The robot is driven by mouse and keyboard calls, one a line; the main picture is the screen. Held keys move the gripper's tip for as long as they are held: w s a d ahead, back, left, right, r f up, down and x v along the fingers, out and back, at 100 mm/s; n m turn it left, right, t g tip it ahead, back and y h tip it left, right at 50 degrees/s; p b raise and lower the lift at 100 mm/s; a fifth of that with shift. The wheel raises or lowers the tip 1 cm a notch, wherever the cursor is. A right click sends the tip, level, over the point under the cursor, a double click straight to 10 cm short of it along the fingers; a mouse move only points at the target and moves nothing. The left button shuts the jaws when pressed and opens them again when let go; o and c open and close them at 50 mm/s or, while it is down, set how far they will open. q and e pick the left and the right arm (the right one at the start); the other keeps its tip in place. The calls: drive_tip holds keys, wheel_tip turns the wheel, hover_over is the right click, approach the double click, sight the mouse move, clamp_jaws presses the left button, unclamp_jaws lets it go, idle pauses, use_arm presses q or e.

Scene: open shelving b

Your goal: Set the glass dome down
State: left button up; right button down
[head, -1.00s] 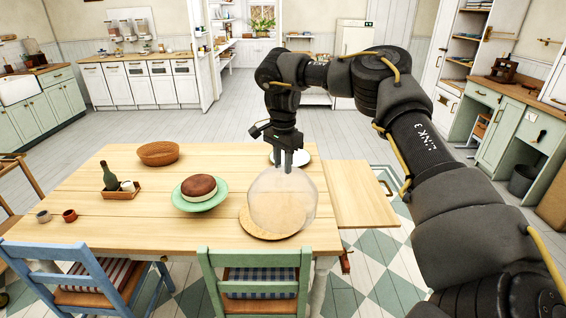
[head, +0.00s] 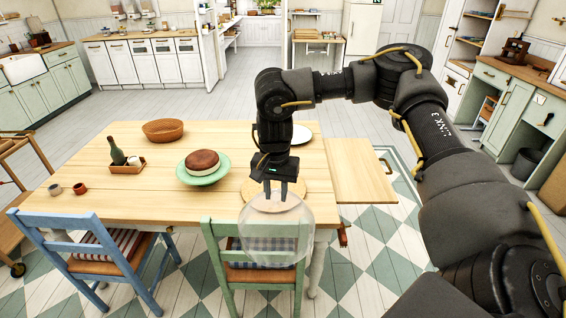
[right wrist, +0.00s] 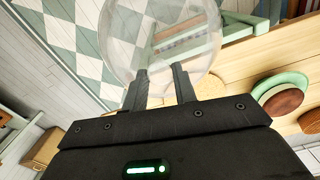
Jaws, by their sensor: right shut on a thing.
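The clear glass dome (head: 275,238) hangs from my right gripper (head: 275,194), which is shut on its top. In the head view the dome overlaps the table's front edge and the green chair. In the right wrist view the dome (right wrist: 165,35) shows beyond the two fingers of the gripper (right wrist: 160,74). A round wooden board (head: 298,189) lies on the table behind the gripper, partly hidden by it. A cake (head: 202,161) sits uncovered on a green stand (head: 188,177), left of the dome. My left gripper is not in view.
The wooden table (head: 110,205) also carries a woven basket (head: 163,131), a small tray with a bottle (head: 117,152), two small cups and a white plate (head: 301,134). A green chair (head: 222,262) and a blue chair (head: 75,246) stand at the front edge.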

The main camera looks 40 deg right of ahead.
sight(263, 245)
drive_tip(key=s+a+f+n, duration=0.2)
drive_tip(key=a, duration=0.1)
drive_tip(key=s+a+f+n, duration=0.2)
drive_tip(key=s+a, duration=0.1)
drive_tip(key=s+a+f+n, duration=0.1)
drive_tip(key=s+a+f, duration=0.1)
drive_tip(key=s+a, duration=0.1)
drive_tip(key=shift+a+n, duration=0.15)
drive_tip(key=shift+n, duration=0.25)
drive_tip(key=shift+a+f, duration=0.1)
drive_tip(key=shift+a, duration=0.15)
drive_tip(key=shift+d, duration=0.1)
